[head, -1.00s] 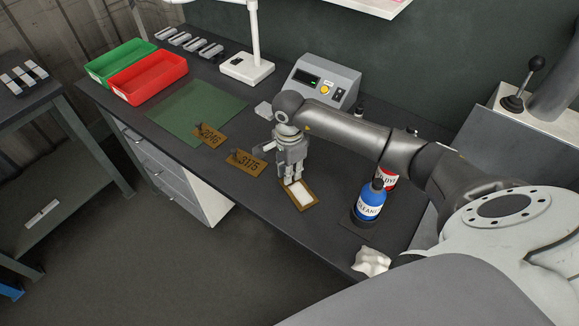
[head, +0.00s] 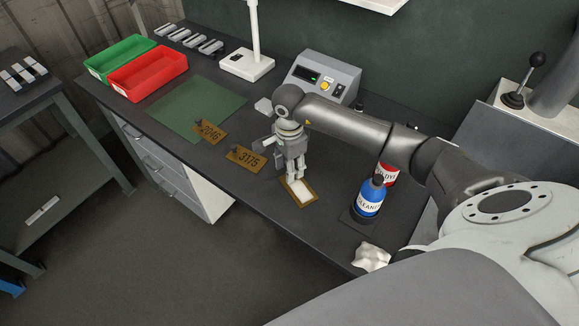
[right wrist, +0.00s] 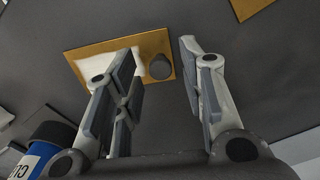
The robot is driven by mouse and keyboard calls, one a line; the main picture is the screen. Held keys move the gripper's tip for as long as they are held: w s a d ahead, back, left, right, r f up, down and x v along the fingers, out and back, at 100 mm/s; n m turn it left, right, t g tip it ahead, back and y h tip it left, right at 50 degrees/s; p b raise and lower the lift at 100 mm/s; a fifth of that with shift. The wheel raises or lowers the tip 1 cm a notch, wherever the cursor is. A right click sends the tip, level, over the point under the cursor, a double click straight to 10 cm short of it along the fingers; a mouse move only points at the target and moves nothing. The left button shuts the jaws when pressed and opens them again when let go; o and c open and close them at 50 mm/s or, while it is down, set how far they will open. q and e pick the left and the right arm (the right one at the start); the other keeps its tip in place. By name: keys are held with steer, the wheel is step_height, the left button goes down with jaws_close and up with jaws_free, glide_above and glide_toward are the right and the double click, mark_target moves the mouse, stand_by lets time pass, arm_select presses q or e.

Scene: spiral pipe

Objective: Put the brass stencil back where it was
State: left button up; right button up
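A brass plate (head: 312,196) with a white face lies flat on the dark bench beneath my right gripper (head: 294,178). In the right wrist view, the plate (right wrist: 75,57) shows a dark round knob (right wrist: 160,67) at one end. The fingers of my right gripper (right wrist: 159,52) are apart, one on each side of the knob in that view. I cannot tell whether they touch it. Two other brass stencils with knobs, marked 2046 (head: 211,132) and 3175 (head: 248,159), lie to the left. My left gripper is not in view.
The blue cleaner bottle (head: 369,200) and a red bottle (head: 388,174) stand right of the gripper, with a white crumpled cloth (head: 371,257) at the front edge. A green mat (head: 197,104), red bin (head: 148,77) and green bin (head: 120,56) are farther left.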

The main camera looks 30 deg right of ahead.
step_height(320, 180, up, 11)
steer(key=b, duration=0.3)
steer(key=shift+r, duration=0.2)
